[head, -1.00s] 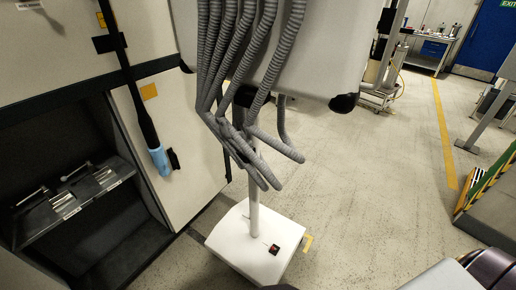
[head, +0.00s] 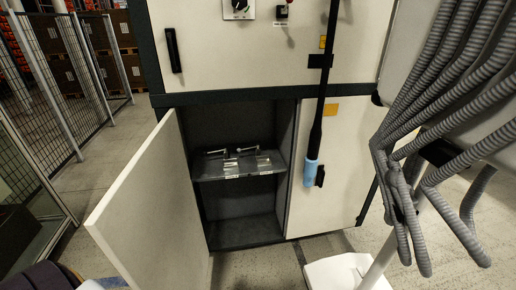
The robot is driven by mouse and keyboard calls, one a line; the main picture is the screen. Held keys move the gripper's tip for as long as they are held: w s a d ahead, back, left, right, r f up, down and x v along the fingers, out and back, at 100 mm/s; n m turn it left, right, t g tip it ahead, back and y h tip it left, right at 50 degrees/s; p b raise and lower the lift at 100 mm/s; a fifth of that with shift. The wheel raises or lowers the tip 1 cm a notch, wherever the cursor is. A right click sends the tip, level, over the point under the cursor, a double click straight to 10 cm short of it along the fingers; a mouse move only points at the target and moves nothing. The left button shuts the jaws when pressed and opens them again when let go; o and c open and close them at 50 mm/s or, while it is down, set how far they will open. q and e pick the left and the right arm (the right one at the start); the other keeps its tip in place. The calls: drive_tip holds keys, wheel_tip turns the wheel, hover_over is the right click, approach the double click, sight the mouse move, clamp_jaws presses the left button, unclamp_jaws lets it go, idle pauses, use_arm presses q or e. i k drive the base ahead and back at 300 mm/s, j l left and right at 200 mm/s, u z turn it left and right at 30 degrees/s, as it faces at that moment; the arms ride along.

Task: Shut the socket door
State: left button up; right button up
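The socket door appears to be the pale panel (head: 152,215) standing wide open in the head view, swung out to the left of the lower left compartment. It seems hinged on that compartment's left side. Behind it the dark compartment (head: 235,232) is open, with a shelf (head: 238,172) holding two lever-like metal fittings. The door's lower end runs out of the picture. Neither gripper is in view.
A closed lower right door (head: 335,165) has a blue-tipped dark tool (head: 312,172) hanging before it. Grey corrugated hoses (head: 425,125) and a white base (head: 345,272) stand at right. A mesh fence (head: 55,85) stands at left, with floor between it and the cabinet.

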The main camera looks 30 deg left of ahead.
sight(147, 224)
drive_tip(key=k+j+u, duration=0.15)
drive_tip(key=j, duration=0.3)
drive_tip(key=k+j+u, duration=0.2)
drive_tip(key=j, duration=0.2)
drive_tip(key=j+u, duration=0.15)
drive_tip(key=j, duration=0.3)
drive_tip(key=k+j+u, duration=0.15)
drive_tip(key=j, duration=0.35)
drive_tip(key=i+l, duration=0.05)
